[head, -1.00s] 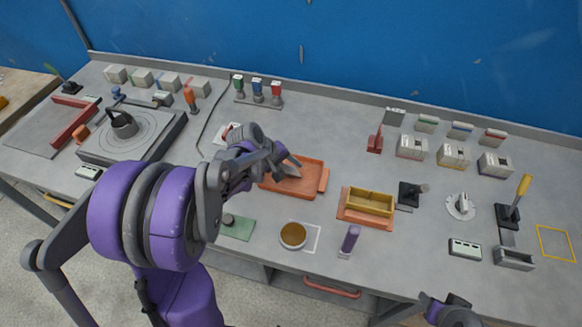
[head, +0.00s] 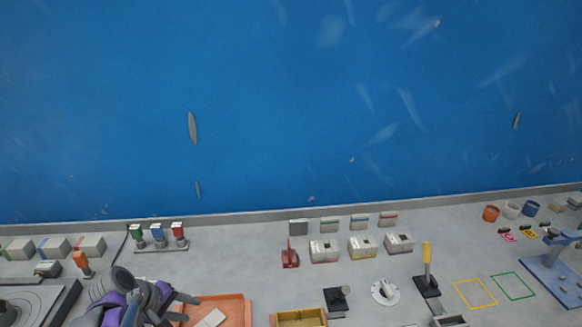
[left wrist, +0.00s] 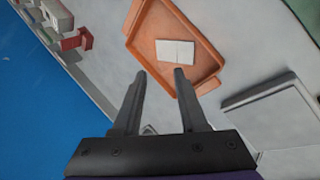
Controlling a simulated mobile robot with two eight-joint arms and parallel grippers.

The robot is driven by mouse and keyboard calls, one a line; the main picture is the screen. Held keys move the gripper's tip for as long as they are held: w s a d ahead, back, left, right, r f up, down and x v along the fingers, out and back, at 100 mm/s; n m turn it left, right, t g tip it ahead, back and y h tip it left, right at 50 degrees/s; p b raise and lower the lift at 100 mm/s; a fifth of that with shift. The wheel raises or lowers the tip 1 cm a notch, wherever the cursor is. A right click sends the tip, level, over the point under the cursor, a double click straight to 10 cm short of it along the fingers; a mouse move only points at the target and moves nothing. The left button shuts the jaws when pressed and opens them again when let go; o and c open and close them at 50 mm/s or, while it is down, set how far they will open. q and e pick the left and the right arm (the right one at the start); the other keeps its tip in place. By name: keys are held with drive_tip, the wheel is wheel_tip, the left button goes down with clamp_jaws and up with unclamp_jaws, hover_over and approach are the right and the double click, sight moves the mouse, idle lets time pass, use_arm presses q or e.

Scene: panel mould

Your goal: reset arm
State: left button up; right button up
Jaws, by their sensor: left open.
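My left gripper (head: 180,306) is at the lower left of the head view, beside the orange tray (head: 236,308). In the left wrist view the left gripper (left wrist: 160,72) has its two fingers apart with nothing between them. The orange tray (left wrist: 196,75) lies ahead of the fingertips there, with a pale flat piece (left wrist: 175,52) in it. The pale piece also shows in the head view (head: 211,318). My right gripper does not show in the head view now.
A yellow box (head: 300,318) stands right of the tray. Behind are a red clamp-like piece (head: 290,256), several pale blocks (head: 361,247) and a rack of coloured bottles (head: 158,236). A yellow-handled lever (head: 427,265) stands further right. A blue wall (head: 300,110) closes the back.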

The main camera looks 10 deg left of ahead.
use_arm(q)
drive_tip(key=s+d+m+y, duration=0.1)
drive_tip(key=s+d+m, duration=0.2)
drive_tip(key=s+d, duration=0.1)
drive_tip(key=s+d+f+m+y, duration=0.1)
drive_tip(key=s+d+m, duration=0.3)
drive_tip(key=s, duration=0.1)
drive_tip(key=s+d+f+m+y, duration=0.1)
drive_tip(key=s+d+m, duration=0.2)
drive_tip(key=s+d, duration=0.1)
drive_tip(key=shift+s+d, duration=0.25)
drive_tip(key=shift+d, duration=0.05)
drive_tip(key=shift+s+d+f+m, duration=0.25)
drive_tip(key=shift+s+m, duration=0.1)
drive_tip(key=shift+m, duration=0.35)
